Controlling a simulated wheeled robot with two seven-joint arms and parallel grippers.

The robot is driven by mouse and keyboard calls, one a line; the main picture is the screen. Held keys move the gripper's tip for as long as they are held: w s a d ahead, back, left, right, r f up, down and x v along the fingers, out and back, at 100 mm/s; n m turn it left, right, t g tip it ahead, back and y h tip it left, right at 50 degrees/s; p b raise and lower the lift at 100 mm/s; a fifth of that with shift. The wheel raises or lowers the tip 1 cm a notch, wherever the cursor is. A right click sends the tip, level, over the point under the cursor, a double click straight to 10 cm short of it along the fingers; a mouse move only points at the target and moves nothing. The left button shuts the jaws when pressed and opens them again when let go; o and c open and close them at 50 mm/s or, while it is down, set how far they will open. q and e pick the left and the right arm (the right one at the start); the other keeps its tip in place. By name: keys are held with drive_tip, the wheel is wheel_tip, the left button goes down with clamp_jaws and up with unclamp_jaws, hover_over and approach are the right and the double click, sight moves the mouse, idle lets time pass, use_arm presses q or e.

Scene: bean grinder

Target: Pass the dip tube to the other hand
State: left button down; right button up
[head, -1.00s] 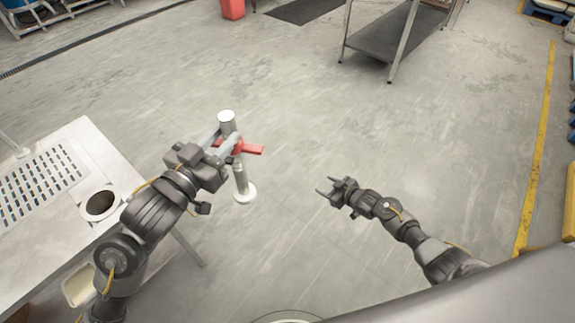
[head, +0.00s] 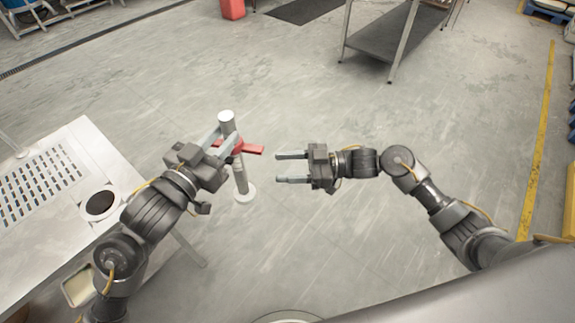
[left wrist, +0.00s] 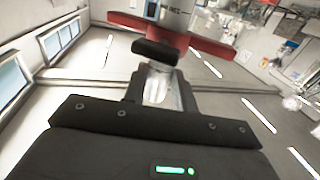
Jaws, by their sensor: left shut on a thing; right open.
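The dip tube (head: 240,179) is a grey-white upright cylinder with a red cross handle (head: 252,149) and a round white foot. My left gripper (head: 226,143) is shut on it near the red handle and holds it upright over the floor. In the left wrist view the red handle (left wrist: 215,46) and part of the tube (left wrist: 172,12) show beyond my left gripper (left wrist: 158,60). My right gripper (head: 292,167) is open and empty to the right of the tube. Its fingers point left toward the tube, with a gap between.
A metal table (head: 88,142) with a slotted plate and a round hole (head: 101,204) stands at the left. A dark-topped bench (head: 395,35) stands at the back right. A red bin (head: 232,9) is at the back. The floor between is clear.

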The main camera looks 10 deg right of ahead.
sight(238, 168)
drive_tip(key=a, duration=0.4)
drive_tip(key=w+a, duration=0.1)
drive_tip(key=a, duration=0.3)
drive_tip(key=w+a, duration=0.1)
drive_tip(key=a, duration=0.2)
drive_tip(key=shift+w+a, duration=0.1)
drive_tip(key=shift+a, duration=0.3)
drive_tip(key=shift+c, duration=0.4)
clamp_jaws()
use_arm(q)
drive_tip(key=c, duration=1)
unclamp_jaws()
drive_tip(key=shift+c, duration=0.2)
drive_tip(key=v, duration=0.7)
drive_tip(key=shift+s, duration=0.2)
